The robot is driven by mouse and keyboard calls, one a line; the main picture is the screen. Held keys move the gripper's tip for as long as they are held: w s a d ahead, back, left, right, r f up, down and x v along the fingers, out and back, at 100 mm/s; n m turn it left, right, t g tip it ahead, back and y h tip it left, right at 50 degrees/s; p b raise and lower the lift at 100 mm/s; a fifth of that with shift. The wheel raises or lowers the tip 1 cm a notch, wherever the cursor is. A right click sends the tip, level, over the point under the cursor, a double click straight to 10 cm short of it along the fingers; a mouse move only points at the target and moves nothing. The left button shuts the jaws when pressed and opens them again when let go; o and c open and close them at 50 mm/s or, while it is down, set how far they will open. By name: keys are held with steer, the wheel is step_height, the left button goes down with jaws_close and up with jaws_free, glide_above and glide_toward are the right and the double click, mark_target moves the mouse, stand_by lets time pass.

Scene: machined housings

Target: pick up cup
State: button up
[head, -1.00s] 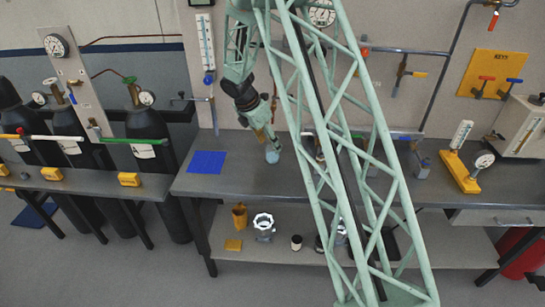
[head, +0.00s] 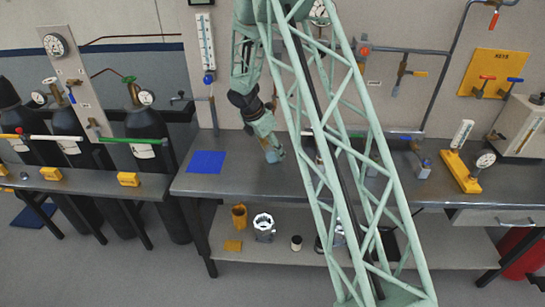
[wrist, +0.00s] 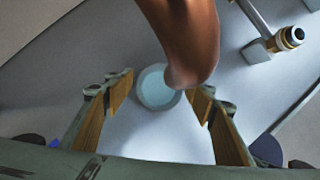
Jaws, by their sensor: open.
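The cup shows in the wrist view as a small pale blue round shape (wrist: 153,92) between the fingertips of my gripper (wrist: 162,93). My gripper is open, its tan-padded fingers to either side of the cup with a gap visible around it. A brown rounded shape overlaps the cup's upper right edge in that view; I cannot tell what it is. In the head view my gripper (head: 273,154) is low over the bench, right of the blue mat, and the cup is hidden or not distinguishable there.
The blue mat (head: 207,162) lies on the grey bench (head: 215,187), with free surface around it. A yellow stand with a gauge (head: 461,171) is at the right. A metal fitting (wrist: 288,39) shows at the wrist view's upper right. The lower shelf holds machined housings (head: 263,228).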

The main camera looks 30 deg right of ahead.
stand_by(0.5)
steer(key=c, duration=1)
steer(key=shift+r, duration=0.2)
steer(key=shift+r+p, duration=0.35)
steer(key=shift+r, duration=1.3)
steer(key=s+a, duration=0.2)
steer(key=s, duration=0.5)
steer(key=s+a+r+b, duration=0.1)
steer(key=s+a, duration=0.1)
steer(key=s, duration=0.6)
steer(key=shift+s+a+r, duration=0.15)
steer(key=shift+s+a, duration=0.05)
steer(key=shift+a, duration=0.05)
